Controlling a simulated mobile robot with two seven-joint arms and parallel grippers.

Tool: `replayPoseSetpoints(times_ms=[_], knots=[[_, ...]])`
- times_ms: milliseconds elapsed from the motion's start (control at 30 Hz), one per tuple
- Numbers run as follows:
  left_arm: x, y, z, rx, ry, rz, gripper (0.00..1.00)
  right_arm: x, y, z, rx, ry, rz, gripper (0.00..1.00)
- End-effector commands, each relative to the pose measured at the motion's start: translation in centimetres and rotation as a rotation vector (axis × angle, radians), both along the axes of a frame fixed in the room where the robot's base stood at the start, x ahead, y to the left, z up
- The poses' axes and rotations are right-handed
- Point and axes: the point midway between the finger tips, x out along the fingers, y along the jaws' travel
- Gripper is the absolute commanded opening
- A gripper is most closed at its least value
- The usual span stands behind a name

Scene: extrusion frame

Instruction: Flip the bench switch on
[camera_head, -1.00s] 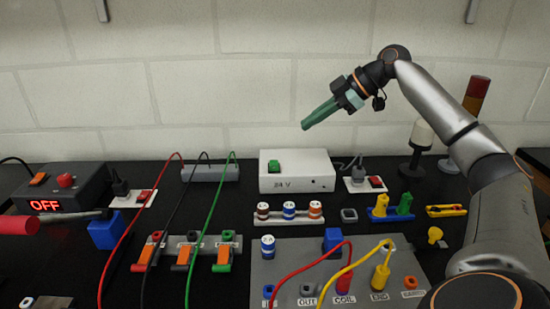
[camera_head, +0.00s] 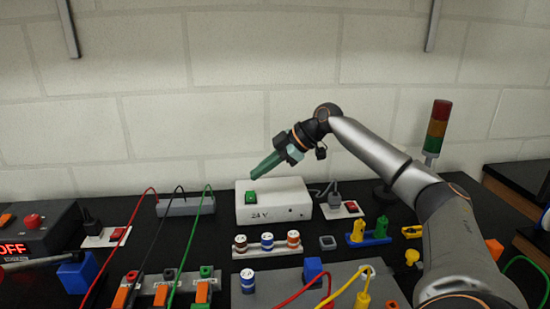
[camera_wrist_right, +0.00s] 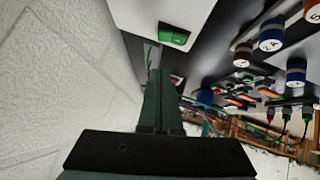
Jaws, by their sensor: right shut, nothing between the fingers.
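The white 24 V box (camera_head: 297,203) stands near the wall with a green rocker switch (camera_head: 251,198) at the left of its face. In the right wrist view the green switch (camera_wrist_right: 174,38) is just beyond the fingertips. Two red rocker switches sit on white plates, one left (camera_head: 118,234) and one right of the box (camera_head: 351,206). Which one is the bench switch, I cannot tell. My right gripper (camera_head: 252,177) is shut and empty, its green fingers slanting down just above the green switch. No contact shows. The right wrist view also shows the fingers (camera_wrist_right: 158,75).
A black unit (camera_head: 35,230) at left shows a lit OFF. Several fuse-like cylinders (camera_head: 267,241) stand in front of the box. A grey panel (camera_head: 275,282) with red and yellow leads is nearer. A signal tower (camera_head: 437,130) stands at right. The wall is close behind.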

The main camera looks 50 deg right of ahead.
Motion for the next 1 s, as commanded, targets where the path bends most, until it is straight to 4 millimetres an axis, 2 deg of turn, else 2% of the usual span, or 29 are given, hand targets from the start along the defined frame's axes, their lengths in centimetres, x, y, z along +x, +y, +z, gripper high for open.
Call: replayPoseSetpoints(times_ms=[67,200,333,767,1000], knots=[[-0.2,0.1,0.1,0.002,0.004,0.003,0.5,1.0,0.8,-1.0,0.001,0.0,0.002,0.0],[-0.5,0.2,-0.3,0.004,0.01,0.004,0.5,1.3,0.1,-3.2,0.0,0.001,-0.002,0.0],[-0.5,0.2,-0.3,0.003,0.01,0.004,0.5,1.5,-0.1,-4.3,-0.001,0.0,-0.001,0.0],[-0.2,0.3,-0.1,0.003,0.005,0.005,0.5,1.6,-0.2,-4.7,0.0,-0.001,-0.001,0.0],[0.2,0.7,1.7,0.006,-0.017,0.015,0.5,2.0,-0.5,-4.8,0.045,0.051,-0.002,0.0]])
